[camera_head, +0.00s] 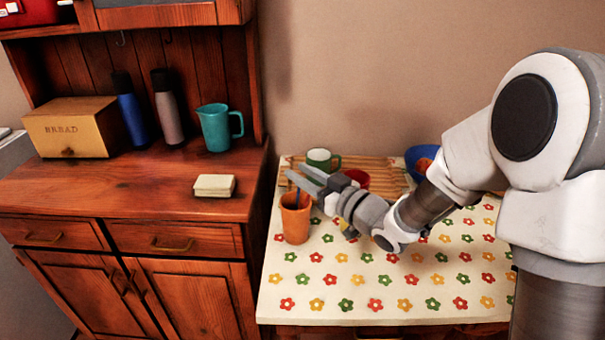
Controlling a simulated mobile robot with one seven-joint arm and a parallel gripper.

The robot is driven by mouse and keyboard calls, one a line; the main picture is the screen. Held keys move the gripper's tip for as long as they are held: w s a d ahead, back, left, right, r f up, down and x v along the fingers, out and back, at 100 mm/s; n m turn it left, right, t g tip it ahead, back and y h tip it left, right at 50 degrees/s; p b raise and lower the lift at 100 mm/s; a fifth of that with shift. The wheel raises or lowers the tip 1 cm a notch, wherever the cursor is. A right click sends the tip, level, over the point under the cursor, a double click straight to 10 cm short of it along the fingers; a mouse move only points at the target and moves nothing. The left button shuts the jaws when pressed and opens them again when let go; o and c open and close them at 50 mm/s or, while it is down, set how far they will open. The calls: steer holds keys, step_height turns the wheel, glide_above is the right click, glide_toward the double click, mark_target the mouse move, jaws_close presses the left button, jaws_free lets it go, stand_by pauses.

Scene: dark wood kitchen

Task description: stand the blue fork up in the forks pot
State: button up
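An orange pot (295,226) stands upright at the left edge of the flowered table. A thin blue piece (297,199), which looks like part of the blue fork, shows at the pot's mouth. Most of it is hidden by the pot wall and my gripper, so I cannot tell its full lean. My gripper (296,173) reaches in from the right with its fingers just above the pot's rim. The two grey fingers are apart, with a gap between them, and I see nothing held there.
A green and white mug (322,159), a red cup (357,178) and a blue bowl (421,157) stand behind my gripper by a slatted wooden rack (384,178). The table front (375,288) is clear. A wooden dresser (215,207) with a teal jug (215,128) stands left.

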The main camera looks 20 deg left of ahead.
steer(key=shift+o, duration=0.3)
steer(key=shift+s+d, duration=0.1)
steer(key=shift+d, duration=0.15)
steer(key=p+v, duration=0.1)
steer(key=v, duration=1.6)
steer(key=shift+p, duration=0.4)
steer(key=shift+a, duration=0.15)
